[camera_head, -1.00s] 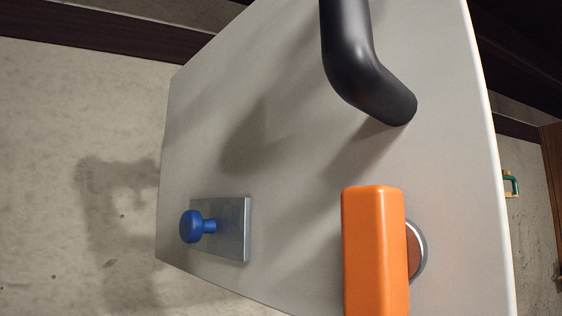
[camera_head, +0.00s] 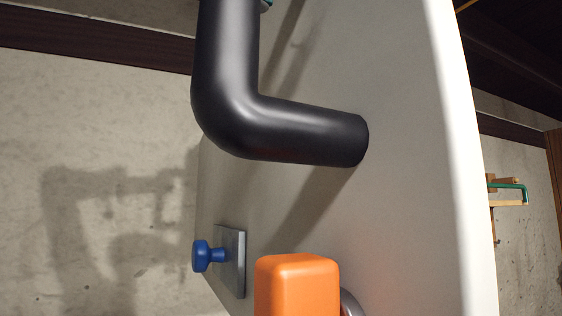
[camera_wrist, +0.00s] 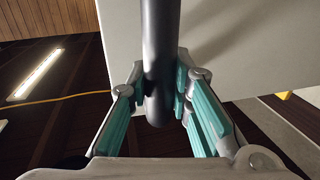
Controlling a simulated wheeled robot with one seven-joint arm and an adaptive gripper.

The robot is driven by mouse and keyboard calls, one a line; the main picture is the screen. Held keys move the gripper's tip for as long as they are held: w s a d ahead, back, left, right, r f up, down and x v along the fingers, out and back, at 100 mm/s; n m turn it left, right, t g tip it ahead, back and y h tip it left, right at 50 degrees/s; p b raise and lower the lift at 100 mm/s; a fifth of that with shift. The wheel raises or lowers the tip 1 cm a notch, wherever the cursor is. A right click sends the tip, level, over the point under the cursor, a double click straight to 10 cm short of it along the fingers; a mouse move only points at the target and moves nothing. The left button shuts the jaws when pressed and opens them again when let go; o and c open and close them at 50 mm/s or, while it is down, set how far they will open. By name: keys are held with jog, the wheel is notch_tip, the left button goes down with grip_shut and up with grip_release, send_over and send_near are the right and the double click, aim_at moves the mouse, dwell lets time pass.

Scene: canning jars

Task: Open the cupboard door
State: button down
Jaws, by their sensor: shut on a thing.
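The cupboard door is a pale grey-white panel (camera_head: 410,190) standing at a steep angle to the head camera, with its near edge at the right. Its thick black bar handle (camera_head: 235,110) bends back into the panel. In the wrist view the handle (camera_wrist: 160,25) runs down between the teal-padded fingers of my gripper (camera_wrist: 160,78). The gripper is shut on the handle, and the door panel (camera_wrist: 235,50) lies behind it. In the head view only a sliver of teal shows at the top edge; the rest of the gripper is out of frame.
An orange block (camera_head: 297,285) with a round metal base sits low on the door. A blue knob (camera_head: 203,256) on a metal plate (camera_head: 232,262) is left of it. Beyond the door's right edge, a green-and-wood item (camera_head: 507,192) is near the concrete wall.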

jog(key=c, duration=1.4)
grip_release()
jog(key=shift+c, duration=0.2)
jog(key=v, duration=0.7)
jog(key=shift+s+a, duration=0.2)
jog(key=shift+s, duration=0.05)
